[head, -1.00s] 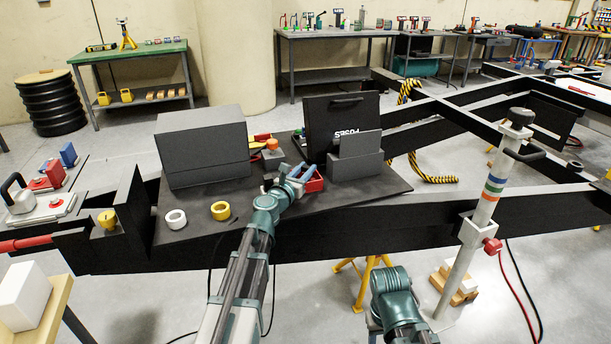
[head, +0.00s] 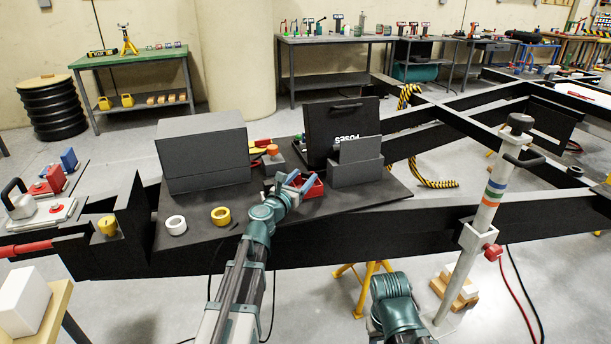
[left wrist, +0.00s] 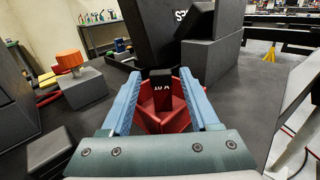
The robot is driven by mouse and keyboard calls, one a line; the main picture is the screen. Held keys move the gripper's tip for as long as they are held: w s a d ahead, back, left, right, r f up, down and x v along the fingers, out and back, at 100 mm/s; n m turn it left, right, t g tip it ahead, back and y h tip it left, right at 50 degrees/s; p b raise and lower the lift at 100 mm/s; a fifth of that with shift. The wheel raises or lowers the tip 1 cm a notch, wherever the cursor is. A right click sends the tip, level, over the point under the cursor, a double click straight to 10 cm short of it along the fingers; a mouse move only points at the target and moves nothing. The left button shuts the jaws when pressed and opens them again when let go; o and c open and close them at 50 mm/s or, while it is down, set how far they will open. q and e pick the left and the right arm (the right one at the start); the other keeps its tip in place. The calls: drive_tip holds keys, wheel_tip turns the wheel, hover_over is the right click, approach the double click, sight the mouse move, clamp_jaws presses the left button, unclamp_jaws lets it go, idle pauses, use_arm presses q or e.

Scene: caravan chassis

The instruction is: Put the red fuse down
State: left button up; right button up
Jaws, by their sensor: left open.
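My left gripper (head: 299,182) is open over the dark board on the chassis; its two blue fingers (left wrist: 161,78) also show in the left wrist view. Ahead of and between the fingers is a red open-topped box (left wrist: 153,122), which in the head view (head: 315,191) lies just right of the fingertips. A dark block with white lettering (left wrist: 161,86) shows at the box between the fingers. I cannot make out a separate red fuse from the red box walls. My right gripper is out of view; only part of its arm shows.
A black case with white lettering (head: 338,118) and a grey block (head: 356,170) stand behind the red box. A large grey box (head: 203,155) stands to the left. A white roll (head: 176,225) and a yellow roll (head: 220,215) lie in front. An orange-topped block (left wrist: 84,80) is nearby.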

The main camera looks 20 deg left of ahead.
use_arm(q)
drive_tip(key=s, duration=0.3)
drive_tip(key=s+a, duration=0.1)
drive_tip(key=s, duration=0.6)
drive_tip(key=shift+a, duration=0.4)
drive_tip(key=shift+w, duration=0.1)
